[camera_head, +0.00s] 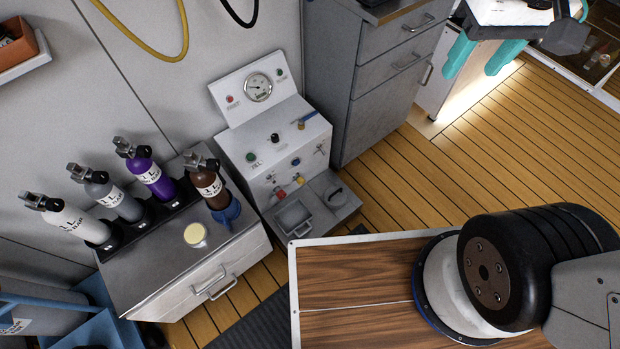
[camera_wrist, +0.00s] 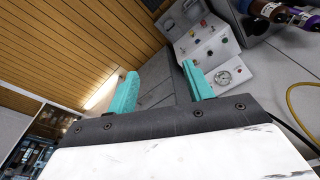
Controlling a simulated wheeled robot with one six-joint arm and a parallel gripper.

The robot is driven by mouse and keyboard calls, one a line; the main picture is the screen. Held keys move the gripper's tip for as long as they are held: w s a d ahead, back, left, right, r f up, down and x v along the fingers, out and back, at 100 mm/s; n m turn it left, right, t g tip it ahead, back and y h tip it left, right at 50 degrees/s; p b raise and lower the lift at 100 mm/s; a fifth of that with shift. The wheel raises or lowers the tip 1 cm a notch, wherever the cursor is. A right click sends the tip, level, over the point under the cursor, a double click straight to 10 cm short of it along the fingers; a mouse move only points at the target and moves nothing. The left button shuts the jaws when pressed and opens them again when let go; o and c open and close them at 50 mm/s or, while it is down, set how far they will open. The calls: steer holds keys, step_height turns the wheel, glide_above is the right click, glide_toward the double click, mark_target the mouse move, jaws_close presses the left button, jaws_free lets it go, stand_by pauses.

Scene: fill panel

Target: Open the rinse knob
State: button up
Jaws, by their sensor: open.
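The white fill panel (camera_head: 243,141) stands against the wall in the middle of the head view. It has a round gauge (camera_head: 258,87) on its upright back and several small knobs, among them a green knob (camera_head: 251,157) and a black knob (camera_head: 275,137), on its sloped top and front. The labels are too small to tell which knob is the rinse knob. In the wrist view the panel (camera_wrist: 207,47) appears tilted, beyond the right finger. My gripper (camera_head: 471,73) is open and empty, with teal fingers, at the upper right, well apart from the panel. It also shows in the wrist view (camera_wrist: 160,70).
A grey drawer cabinet (camera_head: 376,100) stands between the panel and my gripper. Left of the panel, a low cabinet (camera_head: 160,265) carries several bottles, with a brown bottle (camera_head: 208,184) nearest the panel.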

steer(key=w+a+f+n, duration=0.1)
steer(key=w+a+f, duration=0.4)
steer(key=w, duration=0.4)
steer(key=w+a+f+n, duration=0.1)
steer(key=w+a+f, duration=0.2)
steer(key=w+f, duration=0.5)
steer(key=w+a+f+n, duration=0.1)
steer(key=w+a+f, duration=0.35)
steer(key=w, duration=0.55)
steer(key=n+t, duration=0.3)
steer(key=n, duration=0.1)
glide_above(301, 181)
steer(key=s, duration=0.3)
step_height(301, 181, down, 59)
steer(key=shift+y, duration=0.4)
steer(key=x, duration=0.7)
steer(key=shift+w+d+f, duration=0.15)
steer(key=shift+d+f, duration=0.2)
steer(key=shift+d, duration=0.05)
steer(key=c, duration=1)
